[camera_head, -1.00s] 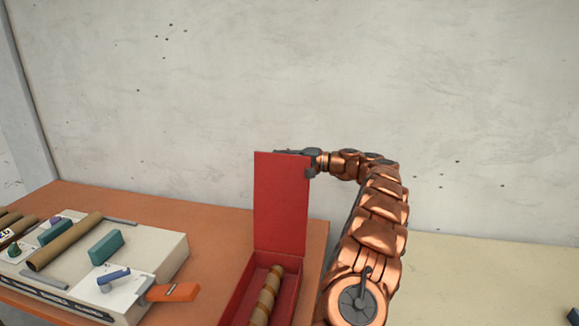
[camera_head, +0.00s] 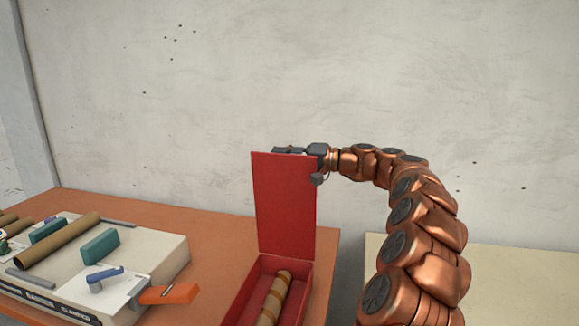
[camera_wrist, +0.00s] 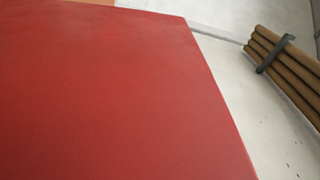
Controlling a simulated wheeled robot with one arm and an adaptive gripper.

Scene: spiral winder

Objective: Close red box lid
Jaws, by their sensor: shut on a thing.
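The red box (camera_head: 299,318) sits near the right end of the orange table with its lid (camera_head: 284,205) standing open, nearly upright. A tan tube with lighter bands (camera_head: 274,300) lies inside the box. My gripper (camera_head: 290,151) is at the lid's top edge, reaching in from the right, and is shut on the lid. Its fingers are partly hidden by the lid. In the wrist view the lid's red face (camera_wrist: 110,90) fills most of the picture, and no fingertips show there.
A cream winder machine (camera_head: 150,257) with teal blocks, a brown tube (camera_head: 60,242) and an orange handle (camera_head: 168,293) stands left of the box. A pale table (camera_head: 510,280) is at right. Several brown tubes (camera_wrist: 285,70) show in the wrist view. A wall stands behind.

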